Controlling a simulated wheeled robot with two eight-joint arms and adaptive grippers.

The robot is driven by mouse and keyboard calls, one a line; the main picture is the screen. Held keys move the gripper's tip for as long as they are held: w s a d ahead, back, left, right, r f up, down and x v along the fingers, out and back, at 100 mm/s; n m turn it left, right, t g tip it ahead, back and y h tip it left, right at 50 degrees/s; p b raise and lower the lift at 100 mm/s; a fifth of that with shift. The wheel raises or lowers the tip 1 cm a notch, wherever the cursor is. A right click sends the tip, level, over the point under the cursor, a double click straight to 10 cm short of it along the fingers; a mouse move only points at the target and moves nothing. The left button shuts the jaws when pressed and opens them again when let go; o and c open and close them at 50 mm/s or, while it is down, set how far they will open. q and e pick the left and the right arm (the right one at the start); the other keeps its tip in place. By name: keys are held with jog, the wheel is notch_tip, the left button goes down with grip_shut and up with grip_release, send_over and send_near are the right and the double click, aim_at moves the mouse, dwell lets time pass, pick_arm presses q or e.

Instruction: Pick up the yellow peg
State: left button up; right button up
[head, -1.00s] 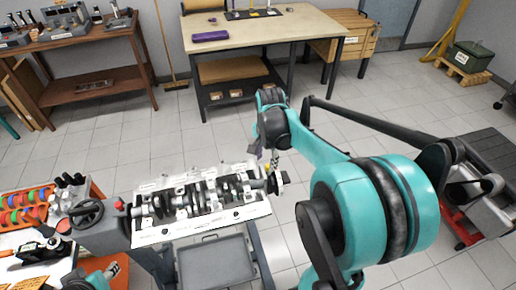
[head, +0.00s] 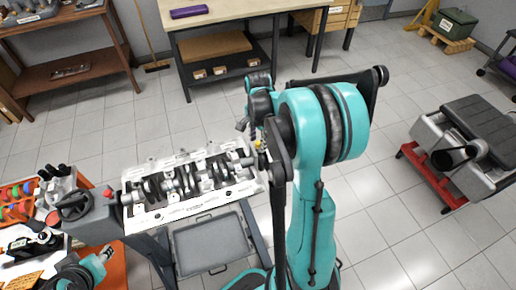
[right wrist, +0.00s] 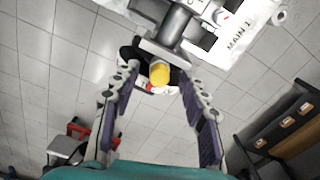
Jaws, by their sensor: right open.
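The yellow peg (right wrist: 160,73) sticks out at the end of the crankshaft, beside a dark round flange, in the right wrist view. In the head view it is only a small yellow spot (head: 258,144) at the right end of the engine block (head: 203,207). My right gripper (right wrist: 160,78) is open, with its purple-padded fingers on either side of the peg and apart from it. In the head view the right gripper (head: 250,132) is partly hidden by its own arm. Part of my left arm shows at the lower left; its fingers cannot be made out.
The crankshaft (head: 186,178) lies in the block on a stand, above a grey tray (head: 212,245). A cluttered orange bench (head: 90,233) is at the left. A workbench (head: 222,10) stands behind. A grey machine on a red base (head: 437,178) is at the right; the floor between is clear.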

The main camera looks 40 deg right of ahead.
aim_at(258, 142)
jog(key=shift+c, duration=0.2)
grip_shut()
jog(key=shift+r, duration=0.1)
jog(key=shift+r+p, duration=0.4)
notch_tip(258, 142, up, 4)
jog(key=p, duration=0.2)
jog(key=shift+f+p, duration=0.25)
jog(key=shift+p, duration=0.1)
jog(key=s+d+r+p, duration=0.5)
jog(key=s+r, duration=0.1)
jog(key=s, duration=0.4)
jog(key=shift+s+r, duration=0.3)
jog(key=shift+r, duration=0.05)
